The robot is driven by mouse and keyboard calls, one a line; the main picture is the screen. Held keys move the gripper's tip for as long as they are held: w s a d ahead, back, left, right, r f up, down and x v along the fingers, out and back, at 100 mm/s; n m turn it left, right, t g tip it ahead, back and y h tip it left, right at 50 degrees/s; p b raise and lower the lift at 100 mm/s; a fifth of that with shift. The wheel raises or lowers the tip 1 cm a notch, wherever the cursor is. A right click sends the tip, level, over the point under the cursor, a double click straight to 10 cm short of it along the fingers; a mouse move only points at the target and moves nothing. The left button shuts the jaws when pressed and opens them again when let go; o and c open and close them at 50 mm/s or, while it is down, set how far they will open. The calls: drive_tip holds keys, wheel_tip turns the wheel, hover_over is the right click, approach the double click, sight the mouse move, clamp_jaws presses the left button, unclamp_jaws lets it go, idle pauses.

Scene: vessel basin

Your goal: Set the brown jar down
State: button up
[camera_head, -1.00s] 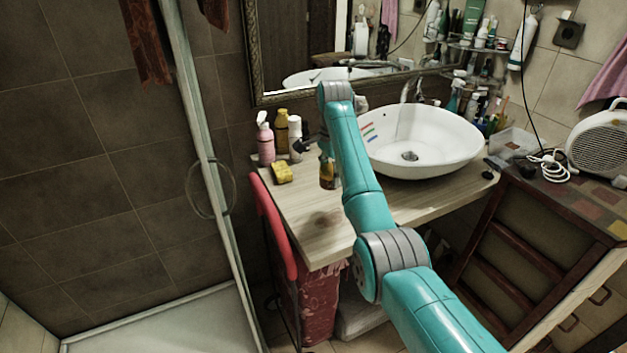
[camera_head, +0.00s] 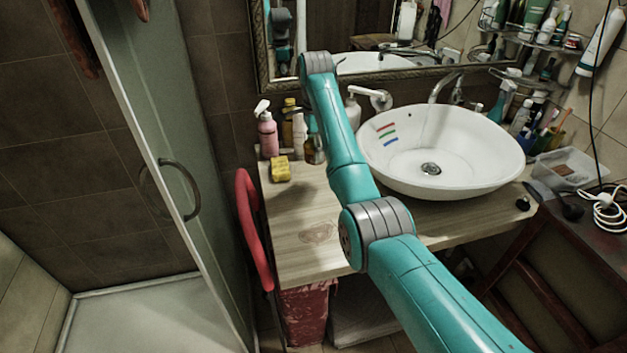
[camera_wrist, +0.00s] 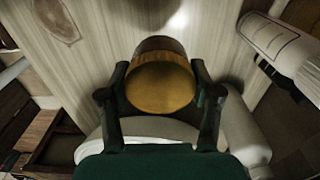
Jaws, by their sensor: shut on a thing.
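The brown jar (camera_head: 311,152) is near the back left of the wooden counter (camera_head: 300,215), partly hidden behind my arm. In the wrist view the brown jar (camera_wrist: 161,88) shows its golden-brown lid from above, with a darker body beyond it. My gripper (camera_wrist: 160,78) has one finger on each side of the jar and is shut on it. In the head view my gripper (camera_head: 311,128) is mostly hidden by the arm. The jar looks upright and low over the counter; I cannot tell whether its base touches the wood.
A pink pump bottle (camera_head: 267,137), a yellow-brown bottle (camera_head: 288,122) and a white bottle (camera_head: 299,134) stand left of the jar. A yellow sponge (camera_head: 281,169) lies in front of them. The white basin (camera_head: 440,150) is to the right. The counter's front left is clear.

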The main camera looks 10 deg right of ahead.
wheel_tip(320, 180, down, 10)
idle(0.6)
drive_tip(key=o, duration=1.3)
drive_tip(key=shift+f, duration=0.15)
drive_tip(key=shift+c, duration=0.2)
